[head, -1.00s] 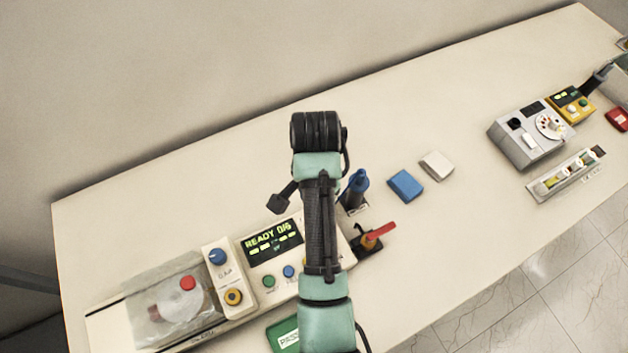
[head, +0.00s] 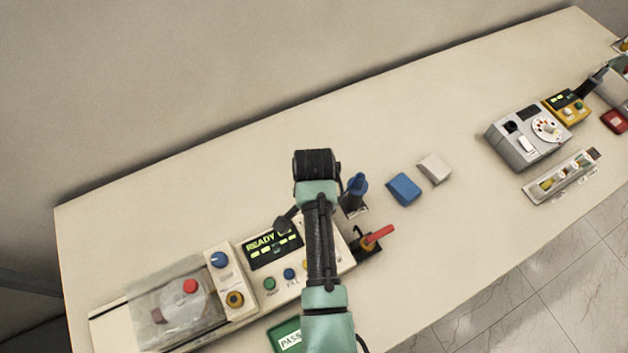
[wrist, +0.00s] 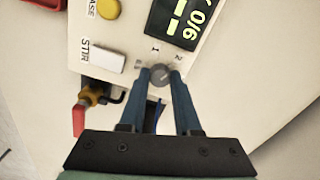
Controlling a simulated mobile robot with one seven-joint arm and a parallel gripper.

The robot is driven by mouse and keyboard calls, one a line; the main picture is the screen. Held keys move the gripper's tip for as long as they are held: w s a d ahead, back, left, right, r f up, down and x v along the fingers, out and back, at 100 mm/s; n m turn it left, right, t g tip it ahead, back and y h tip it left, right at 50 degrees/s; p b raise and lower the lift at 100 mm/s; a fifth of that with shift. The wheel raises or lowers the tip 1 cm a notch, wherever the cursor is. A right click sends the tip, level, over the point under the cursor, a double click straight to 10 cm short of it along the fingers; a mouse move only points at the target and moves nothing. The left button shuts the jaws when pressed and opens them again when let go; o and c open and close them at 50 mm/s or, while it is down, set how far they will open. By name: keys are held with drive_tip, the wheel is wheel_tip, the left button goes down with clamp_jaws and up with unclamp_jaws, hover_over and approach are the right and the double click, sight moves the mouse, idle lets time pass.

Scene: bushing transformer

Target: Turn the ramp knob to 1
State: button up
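The ramp knob (wrist: 160,76) is a small round grey knob on the cream panel in the wrist view. Labels "1" and "2" are printed just beyond it, and a pale line on its top slants toward the "2" side. My gripper (wrist: 160,75) has its two blue fingers open around the knob, one tip on each side. I cannot tell whether the tips touch it. In the head view my arm hides the knob and the gripper. The panel's green display (head: 273,245) reads "READY", and the wrist view shows "0/6" on it.
Close to the fingers are a white STIR button (wrist: 107,61), a yellow button (wrist: 108,8) and a red-handled valve (wrist: 80,117). In the head view, a blue block (head: 403,189) and a pale block (head: 434,168) lie right of my arm. Bare tabletop is behind the panel.

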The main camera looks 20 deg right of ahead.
clamp_jaws()
drive_tip(key=shift+r+n+p, duration=0.15)
drive_tip(key=shift+n+p, duration=0.45)
drive_tip(key=shift+n, duration=0.5)
drive_tip(key=n+p, duration=0.1)
drive_tip(key=n, duration=0.2)
drive_tip(key=n+p, duration=0.1)
drive_tip(key=n, duration=0.5)
drive_tip(key=shift+p, duration=0.4)
drive_tip(key=shift+n, duration=0.4)
drive_tip(key=o, duration=0.6)
unclamp_jaws()
